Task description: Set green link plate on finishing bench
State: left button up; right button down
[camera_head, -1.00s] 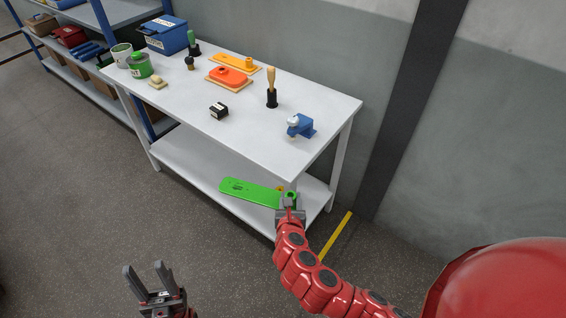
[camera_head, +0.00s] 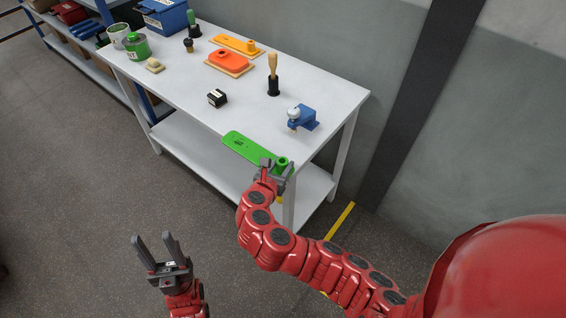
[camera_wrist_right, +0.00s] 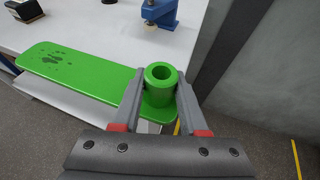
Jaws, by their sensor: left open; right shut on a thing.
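The green link plate (camera_head: 250,148) is a long flat bar with a raised hollow boss at one end. My right gripper (camera_head: 276,166) is shut on the plate's boss, and the right wrist view shows the boss (camera_wrist_right: 161,86) between the two fingers (camera_wrist_right: 158,100). The plate is at the front edge of the white finishing bench (camera_head: 185,88), its far end towards the left; I cannot tell whether it touches the top. My left gripper (camera_head: 158,250) is open and empty, low over the floor in front of the bench.
On the bench, a blue clamp-like tool (camera_head: 303,117), a black block (camera_head: 217,98), a wooden-handled tool (camera_head: 273,76) and orange plates (camera_head: 229,62) stand behind the green plate. Green-marked cans (camera_head: 137,46) and a blue bin (camera_head: 165,18) are at the left. The front strip is clear.

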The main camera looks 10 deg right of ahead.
aim_at(310, 147)
jog(key=shift+w+r, duration=0.1)
jog(key=shift+w+d+p, duration=0.25)
jog(key=shift+d+p, duration=0.05)
jog(key=shift+d, duration=0.05)
jog(key=shift+w+d+p, duration=0.35)
jog(key=shift+d, duration=0.25)
jog(key=w+d, duration=0.1)
jog(key=w+d+p, duration=0.1)
jog(key=shift+d+f, duration=0.3)
jog(key=shift+f, duration=0.1)
jog(key=w+d, duration=0.1)
jog(key=d, duration=0.1)
jog(key=w+d+p, duration=0.1)
jog(key=w+d, duration=0.1)
jog(key=shift+f, duration=0.2)
jog(key=shift+w+d+f+p, duration=0.1)
jog(key=shift+w+d+p, duration=0.2)
jog(key=shift+w+d, duration=1.35)
jog(key=shift+s+d, duration=0.1)
jog(key=shift+p, duration=0.3)
jog(key=shift+f+b, duration=0.3)
jog(key=shift+f, duration=0.1)
